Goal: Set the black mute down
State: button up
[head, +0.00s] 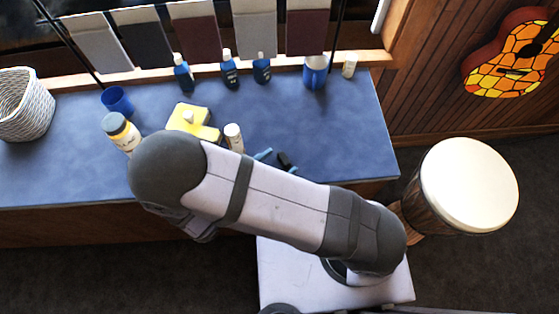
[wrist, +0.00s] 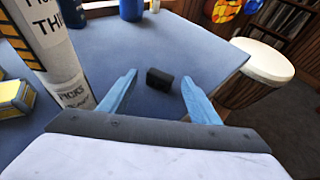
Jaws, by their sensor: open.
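The black mute (wrist: 159,79) is a small dark block resting on the blue tabletop. In the wrist view it lies between and just beyond the blue fingertips of my gripper (wrist: 158,77), with a gap on both sides. My gripper is open and empty. In the head view the mute (head: 286,160) shows as a small dark shape beside a blue fingertip, near the table's front right part. My arm hides most of the gripper there.
A white labelled bottle (head: 233,137) and a yellow box (head: 193,121) stand left of the gripper. Blue bottles (head: 230,75) and a blue cup (head: 315,72) line the back. A drum (head: 468,185) stands beyond the right edge. The right tabletop (head: 345,130) is clear.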

jog(key=v, duration=1)
jog(key=shift+s+a+r, duration=0.1)
jog(key=w+d+r+m+g+y+p, duration=0.2)
jog(key=d+r+m+g+y+p, duration=0.2)
jog(key=d+r+m, duration=0.4)
jog(key=w+d+r+m+g+y+p, duration=0.2)
jog(key=d+r+m+g+y+p, duration=0.3)
jog(key=d+m, duration=0.6)
jog(key=shift+r+m+g+y+p, duration=0.3)
jog(key=shift+r+m+p, duration=0.95)
jog(key=shift+m, duration=2.75)
jog(key=shift+d+r, duration=0.1)
jog(key=shift+r, duration=0.15)
